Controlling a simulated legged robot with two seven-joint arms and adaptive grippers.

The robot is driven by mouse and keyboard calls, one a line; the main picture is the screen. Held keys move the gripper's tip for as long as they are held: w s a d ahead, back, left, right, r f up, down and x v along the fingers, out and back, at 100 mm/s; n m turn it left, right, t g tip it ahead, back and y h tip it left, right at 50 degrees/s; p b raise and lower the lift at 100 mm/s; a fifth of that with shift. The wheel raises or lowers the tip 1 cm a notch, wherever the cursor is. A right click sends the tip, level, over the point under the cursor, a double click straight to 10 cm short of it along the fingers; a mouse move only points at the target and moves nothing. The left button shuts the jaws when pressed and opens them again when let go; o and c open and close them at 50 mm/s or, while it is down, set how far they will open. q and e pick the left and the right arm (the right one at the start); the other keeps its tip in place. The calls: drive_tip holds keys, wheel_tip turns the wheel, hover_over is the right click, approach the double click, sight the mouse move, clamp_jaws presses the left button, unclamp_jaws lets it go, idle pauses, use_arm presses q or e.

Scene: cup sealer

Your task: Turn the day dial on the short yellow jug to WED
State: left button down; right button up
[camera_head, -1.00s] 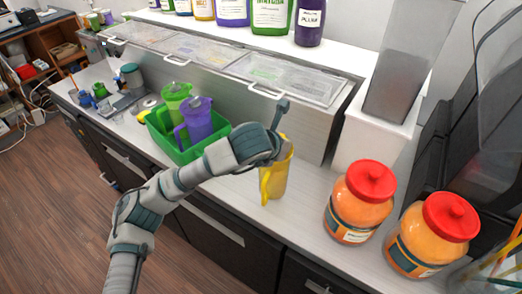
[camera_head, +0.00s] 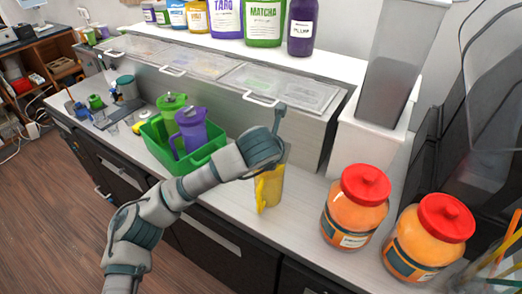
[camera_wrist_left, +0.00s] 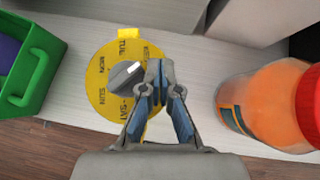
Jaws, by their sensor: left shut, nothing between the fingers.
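The short yellow jug (camera_head: 269,188) stands on the counter in front of the steel topping unit. In the left wrist view its round yellow lid (camera_wrist_left: 97,92) shows SUN, MON, TUE and SAT, plus a partly hidden label at the upper right. A grey dial knob (camera_wrist_left: 122,76) with a pale bar sits on the lid, slanting up to the right; I cannot tell which end points. My left gripper (camera_wrist_left: 160,72) is shut and empty, its fingertips just right of the knob; contact is unclear. In the head view my wrist hides the jug's top. My right gripper is not in view.
A green bin (camera_head: 211,157) holding a green jug (camera_head: 171,107) and a purple jug (camera_head: 190,132) stands left of the yellow jug. Red-lidded orange jars (camera_head: 354,207) stand to its right. The steel unit (camera_head: 305,125) rises behind. Counter between jug and jars is clear.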

use_arm(q)
drive_tip(key=shift+a+r, duration=0.1)
drive_tip(key=shift+a, duration=0.15)
drive_tip(key=shift+d, duration=0.1)
idle(0.5)
idle(0.3)
drive_tip(key=shift+w, duration=0.1)
